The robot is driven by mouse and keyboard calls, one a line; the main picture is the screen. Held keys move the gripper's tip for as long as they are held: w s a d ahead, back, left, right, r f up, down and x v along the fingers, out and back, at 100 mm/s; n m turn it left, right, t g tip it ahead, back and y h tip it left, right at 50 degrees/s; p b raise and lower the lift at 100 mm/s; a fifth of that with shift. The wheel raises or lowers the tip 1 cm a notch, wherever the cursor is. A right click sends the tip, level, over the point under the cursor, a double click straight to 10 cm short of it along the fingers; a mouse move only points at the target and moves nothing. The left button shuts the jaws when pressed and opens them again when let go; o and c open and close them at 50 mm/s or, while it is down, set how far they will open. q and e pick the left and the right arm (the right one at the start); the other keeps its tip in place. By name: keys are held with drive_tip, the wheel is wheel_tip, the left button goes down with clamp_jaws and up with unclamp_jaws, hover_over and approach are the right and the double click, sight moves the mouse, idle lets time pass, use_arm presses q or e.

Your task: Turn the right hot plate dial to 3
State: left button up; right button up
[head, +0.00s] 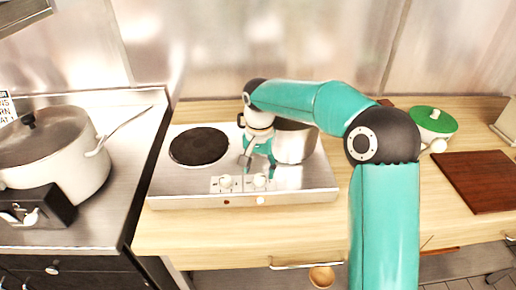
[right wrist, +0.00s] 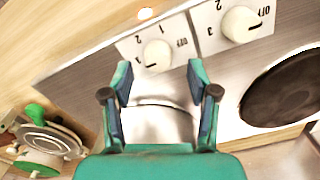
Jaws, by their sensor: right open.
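The hot plate (head: 180,195) is a silver box with two white dials on its front. The right dial (head: 260,180) shows in the right wrist view (right wrist: 157,55), just beyond my fingertips and roughly between them. It has a short dark mark on its rim; I cannot tell surely which number it sets. The left dial (head: 226,182) also shows in the right wrist view (right wrist: 240,24), with its dark mark toward the OFF side. My right gripper (right wrist: 160,78) is open and empty, pointing at the right dial, apart from it. In the head view my wrist partly covers it. My left gripper is not in view.
A silver pot (head: 293,145) stands on the right burner, behind my gripper. The left burner (head: 199,146) is bare and black. A large pot (head: 75,150) stands on the stove at left. A green-lidded pot (head: 433,122) and brown board (head: 480,181) are at right.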

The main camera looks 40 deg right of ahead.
sight(259, 176)
wheel_tip(259, 176, up, 9)
idle(0.3)
idle(0.5)
